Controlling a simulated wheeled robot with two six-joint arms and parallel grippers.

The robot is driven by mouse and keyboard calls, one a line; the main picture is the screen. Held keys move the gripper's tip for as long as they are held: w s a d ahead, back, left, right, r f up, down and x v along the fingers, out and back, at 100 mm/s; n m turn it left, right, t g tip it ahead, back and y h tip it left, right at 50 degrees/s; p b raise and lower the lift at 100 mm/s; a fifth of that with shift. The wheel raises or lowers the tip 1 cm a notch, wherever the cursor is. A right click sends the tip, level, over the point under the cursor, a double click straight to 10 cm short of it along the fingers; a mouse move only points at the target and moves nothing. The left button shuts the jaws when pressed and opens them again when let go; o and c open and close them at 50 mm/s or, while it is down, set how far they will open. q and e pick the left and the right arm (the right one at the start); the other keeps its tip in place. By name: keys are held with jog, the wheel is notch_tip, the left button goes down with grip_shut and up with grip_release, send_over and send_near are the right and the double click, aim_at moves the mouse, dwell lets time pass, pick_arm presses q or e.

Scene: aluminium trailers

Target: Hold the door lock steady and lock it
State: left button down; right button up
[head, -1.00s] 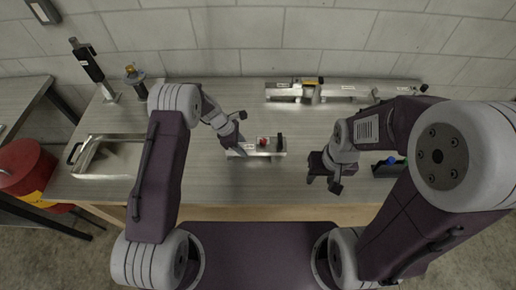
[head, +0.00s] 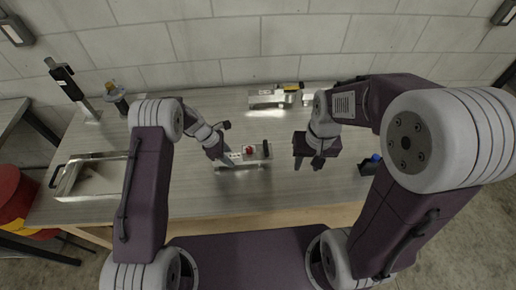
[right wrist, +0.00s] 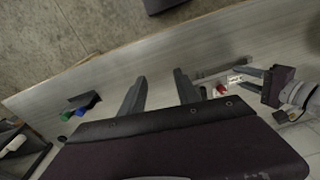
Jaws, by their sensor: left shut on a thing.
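The door lock (head: 265,152) is a small silver bar with a red knob (head: 249,150) and a black upright part at its right end. It lies on the grey table, in the middle of the head view. My left gripper (head: 226,154) is shut on its left end, partly hiding that end. The red knob (right wrist: 221,89) and my left gripper (right wrist: 255,85) also show at the right of the right wrist view. My right gripper (head: 312,163) is to the right of the lock, apart from it. Its fingers (right wrist: 160,92) are spread and empty in the right wrist view.
A longer silver assembly (head: 268,98) with a yellow and black part lies at the back. A metal tray (head: 92,176) stands at the left, with two upright black tools behind it. A dark holder with a blue item (head: 371,164) is at the right. Table around the lock is clear.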

jog(key=w+a+r, duration=0.2)
jog(key=w+r, duration=0.1)
jog(key=w, duration=0.6)
jog(key=n, duration=0.1)
send_over(266, 146)
notch_tip(266, 146, down, 5)
jog(key=shift+g, duration=0.4)
notch_tip(266, 146, down, 12)
jog(key=shift+r, duration=0.1)
jog(key=shift+c, duration=0.4)
grip_shut()
